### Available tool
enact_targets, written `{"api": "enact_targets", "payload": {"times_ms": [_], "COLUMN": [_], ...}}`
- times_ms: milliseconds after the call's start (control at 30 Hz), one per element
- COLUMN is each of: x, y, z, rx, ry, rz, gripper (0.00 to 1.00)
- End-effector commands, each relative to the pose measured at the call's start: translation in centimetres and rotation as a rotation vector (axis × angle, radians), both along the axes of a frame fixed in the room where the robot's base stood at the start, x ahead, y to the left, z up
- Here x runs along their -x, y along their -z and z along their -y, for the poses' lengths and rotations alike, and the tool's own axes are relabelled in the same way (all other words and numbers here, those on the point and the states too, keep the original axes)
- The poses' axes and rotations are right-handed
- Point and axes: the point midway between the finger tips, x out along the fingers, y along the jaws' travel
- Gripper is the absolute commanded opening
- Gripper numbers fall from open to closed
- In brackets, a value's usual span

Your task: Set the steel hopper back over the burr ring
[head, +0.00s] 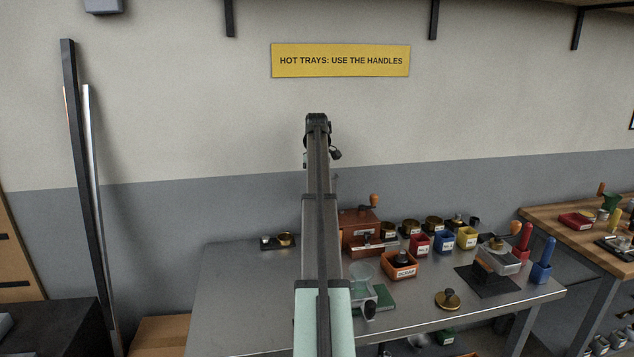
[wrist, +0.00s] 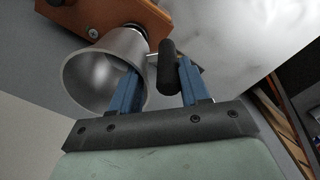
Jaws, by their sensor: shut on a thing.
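In the wrist view the steel hopper (wrist: 88,80) shows as a grey metal cone with its wide mouth toward the camera. A black handle (wrist: 167,66) joins its side by a thin rod. My gripper (wrist: 158,67) has its two blue fingers on either side of this handle and is shut on it. The hopper's narrow end lies close to a dark round part at the orange-brown wooden grinder box (wrist: 100,14); I cannot tell whether they touch. The burr ring is not clearly seen. In the head view the grinder box (head: 358,222) stands on the steel table, and my arm hides gripper and hopper.
On the steel table (head: 235,290), right of the grinder, stand an orange scrap bin (head: 399,271), red (head: 419,244), blue (head: 445,242) and yellow (head: 467,238) bins and several brass tins. A brass knobbed disc (head: 448,300) lies near the front. The table's left part is mostly clear.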

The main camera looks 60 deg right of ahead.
Motion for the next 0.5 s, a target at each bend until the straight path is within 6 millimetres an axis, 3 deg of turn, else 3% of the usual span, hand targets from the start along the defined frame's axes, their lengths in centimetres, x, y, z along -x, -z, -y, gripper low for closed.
{"api": "enact_targets", "payload": {"times_ms": [500], "x": [0.0], "y": [3.5], "z": [0.0], "rx": [-0.001], "ry": [0.000], "rz": [-0.001], "gripper": [0.10]}}
